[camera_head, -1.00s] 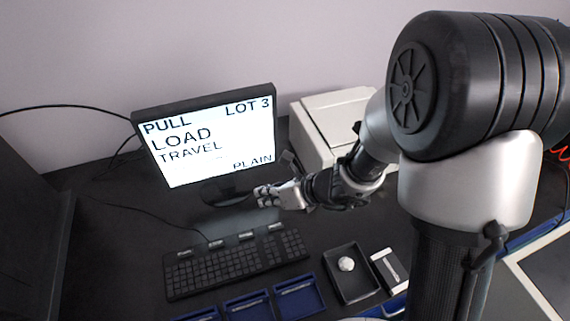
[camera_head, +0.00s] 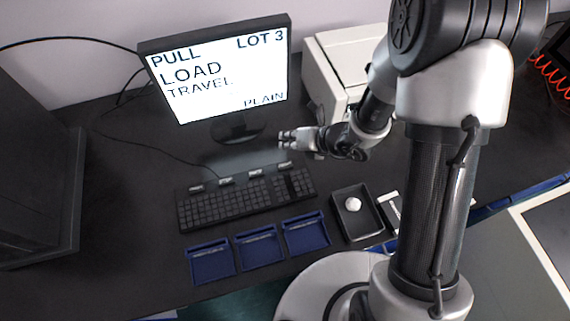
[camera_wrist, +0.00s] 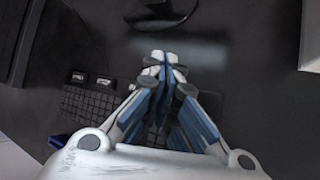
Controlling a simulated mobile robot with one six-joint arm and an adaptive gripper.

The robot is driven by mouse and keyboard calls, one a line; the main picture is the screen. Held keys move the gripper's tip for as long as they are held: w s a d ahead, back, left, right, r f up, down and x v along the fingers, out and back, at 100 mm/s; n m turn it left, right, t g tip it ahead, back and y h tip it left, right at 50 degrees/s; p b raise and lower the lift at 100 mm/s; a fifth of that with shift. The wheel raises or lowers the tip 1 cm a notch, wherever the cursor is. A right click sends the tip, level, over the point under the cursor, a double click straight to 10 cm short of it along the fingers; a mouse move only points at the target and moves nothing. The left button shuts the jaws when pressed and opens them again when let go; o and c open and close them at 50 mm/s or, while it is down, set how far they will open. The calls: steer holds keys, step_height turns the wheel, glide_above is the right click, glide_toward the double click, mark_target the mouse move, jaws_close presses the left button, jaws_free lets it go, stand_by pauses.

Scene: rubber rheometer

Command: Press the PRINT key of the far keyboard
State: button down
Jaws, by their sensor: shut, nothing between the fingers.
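A black keyboard (camera_head: 240,203) lies on the dark desk in front of the monitor. Several raised grey label tabs stand along its back edge, among them the rightmost (camera_head: 285,165) and the leftmost (camera_head: 196,188); their lettering is too small to read, so I cannot tell which is PRINT. My gripper (camera_head: 285,138) is shut and empty, apart from the keyboard, and appears just behind the rightmost tab. In the wrist view my gripper (camera_wrist: 163,60) covers the keyboard's right part; the keyboard's left keys (camera_wrist: 88,105) and two tabs show to its left.
A monitor (camera_head: 222,75) reading PULL, LOT 3, LOAD, TRAVEL, PLAIN stands behind the keyboard. Blue trays (camera_head: 260,250) lie in front. A black tray (camera_head: 368,228) with a white lump (camera_head: 353,204) is at right. A pale box (camera_head: 325,60) stands behind my arm.

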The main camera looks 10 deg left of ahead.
mark_target(287, 163)
step_height(287, 163, down, 8)
steer(key=b, duration=0.6)
stand_by(1.1)
steer(key=shift+f+b, duration=0.4)
steer(key=shift+b, duration=0.2)
steer(key=shift+f+b, duration=0.4)
stand_by(0.3)
steer(key=shift+r, duration=0.15)
stand_by(0.3)
steer(key=shift+r+p, duration=0.65)
steer(key=shift+r, duration=0.15)
step_height(287, 163, up, 5)
steer(key=p, duration=0.4)
